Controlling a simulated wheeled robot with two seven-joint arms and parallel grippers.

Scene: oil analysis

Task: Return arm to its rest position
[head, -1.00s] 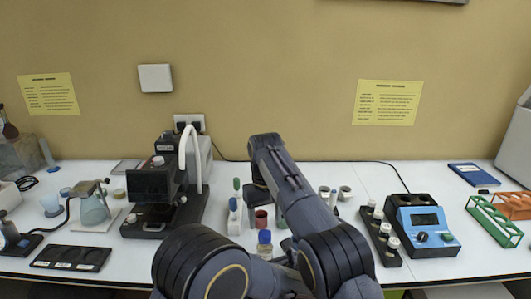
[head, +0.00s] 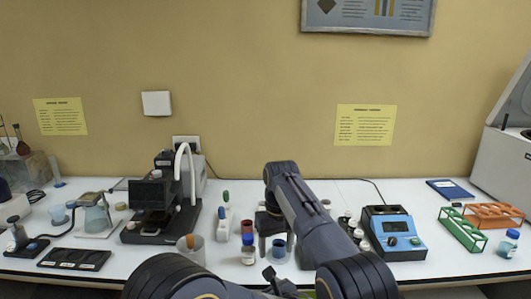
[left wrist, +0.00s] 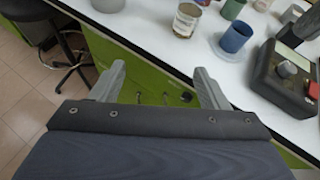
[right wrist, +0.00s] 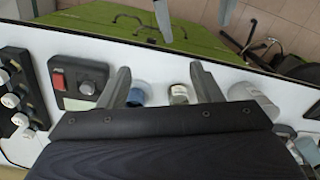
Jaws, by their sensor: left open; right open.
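My right gripper (right wrist: 161,72) is open and empty in the right wrist view. Its fingers are above the white bench, with a blue cup (right wrist: 137,93) and a small capped bottle (right wrist: 178,94) below and between them. In the head view my right arm reaches over the bench and bends down near the blue cup (head: 279,248). My left gripper (left wrist: 160,72) is open and empty in the left wrist view, over the green bench front. The blue cup (left wrist: 235,37) and bottle (left wrist: 187,20) stand ahead of it on the bench.
A microscope-like device (head: 150,208) is left; a blue instrument (head: 395,230) and tube racks (head: 463,228) are right. A stool (left wrist: 70,45) shows on the floor.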

